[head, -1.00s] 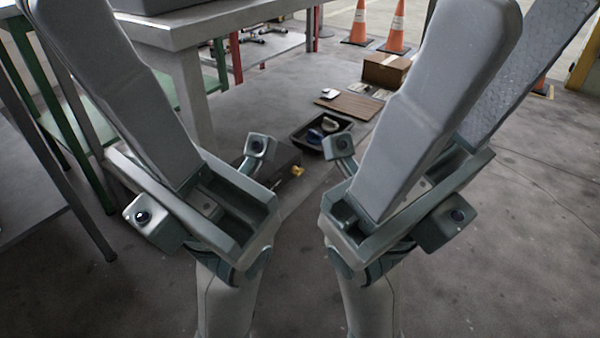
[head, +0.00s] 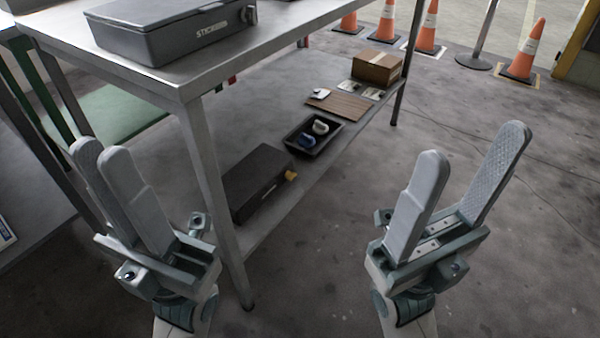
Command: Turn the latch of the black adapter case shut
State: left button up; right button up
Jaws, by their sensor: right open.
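A black case (head: 255,182) lies on the lower shelf of the metal table, with a small yellow latch (head: 291,176) on its right side. The latch is too small to tell how it is turned. My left gripper (head: 100,152) is in front of the table at the left, apart from the case. Its fingers look close together and overlap, so its opening is unclear. My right gripper (head: 472,142) is open and empty over the floor at the right, well away from the case.
A dark grey lettered case (head: 175,40) sits on the tabletop (head: 290,20). A black tray (head: 327,143) with small items, a brown board (head: 340,104) and a cardboard box (head: 377,68) line the shelf. A table leg (head: 215,190) stands at front left. Cones (head: 523,50) stand behind.

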aim_at(288, 174)
jog(key=u, duration=0.3)
jog(key=i+l+u, duration=0.1)
jog(key=l+u, duration=0.9)
jog(key=l, duration=2.2)
jog(key=k+l, duration=0.1)
jog(key=l, duration=0.65)
jog(key=k+l, duration=0.1)
jog(key=l, duration=0.7)
